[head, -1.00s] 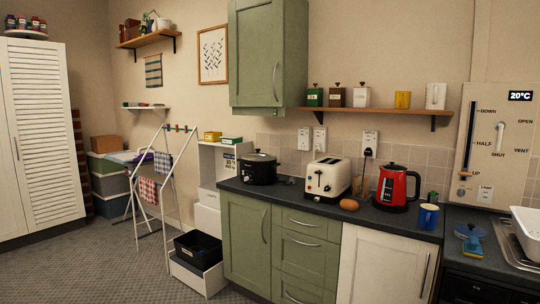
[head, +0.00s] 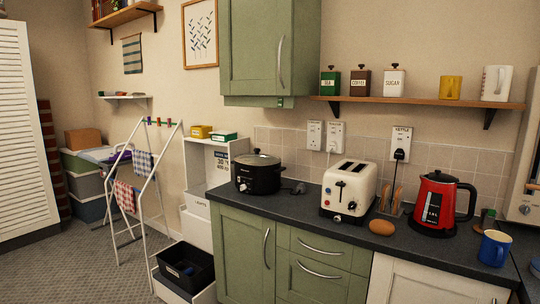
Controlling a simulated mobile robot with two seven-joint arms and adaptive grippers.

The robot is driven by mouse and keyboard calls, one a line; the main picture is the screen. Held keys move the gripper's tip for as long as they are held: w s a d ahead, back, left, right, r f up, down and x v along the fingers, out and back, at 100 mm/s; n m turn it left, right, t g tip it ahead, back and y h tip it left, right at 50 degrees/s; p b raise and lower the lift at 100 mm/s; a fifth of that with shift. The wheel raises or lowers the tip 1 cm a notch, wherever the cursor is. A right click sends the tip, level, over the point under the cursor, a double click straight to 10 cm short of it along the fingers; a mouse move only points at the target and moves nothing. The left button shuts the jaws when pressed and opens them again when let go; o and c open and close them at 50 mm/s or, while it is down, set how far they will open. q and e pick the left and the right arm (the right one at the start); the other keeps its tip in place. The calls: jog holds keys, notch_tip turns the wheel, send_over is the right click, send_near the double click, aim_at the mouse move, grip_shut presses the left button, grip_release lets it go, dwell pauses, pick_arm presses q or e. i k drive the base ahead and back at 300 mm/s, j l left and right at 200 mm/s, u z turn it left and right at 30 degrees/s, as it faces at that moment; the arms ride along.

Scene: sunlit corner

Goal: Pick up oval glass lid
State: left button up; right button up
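A black slow cooker (head: 258,174) stands at the left end of the dark worktop. Its rounded lid (head: 257,159) sits on top, with a dark knob in the middle; it looks like the oval glass lid, though the glass is hard to make out at this size. Neither of my grippers shows in the head view.
Right of the cooker stand a cream toaster (head: 348,190), a brown egg-shaped item (head: 382,227), a red kettle (head: 436,205) and a blue mug (head: 494,248). A green wall cupboard (head: 265,50) hangs above the cooker. A drying rack (head: 150,190) stands on the floor at left.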

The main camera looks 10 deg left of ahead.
aim_at(255, 158)
jog(key=i+j+z, duration=0.35)
jog(key=i+j, duration=0.5)
jog(key=i, duration=0.05)
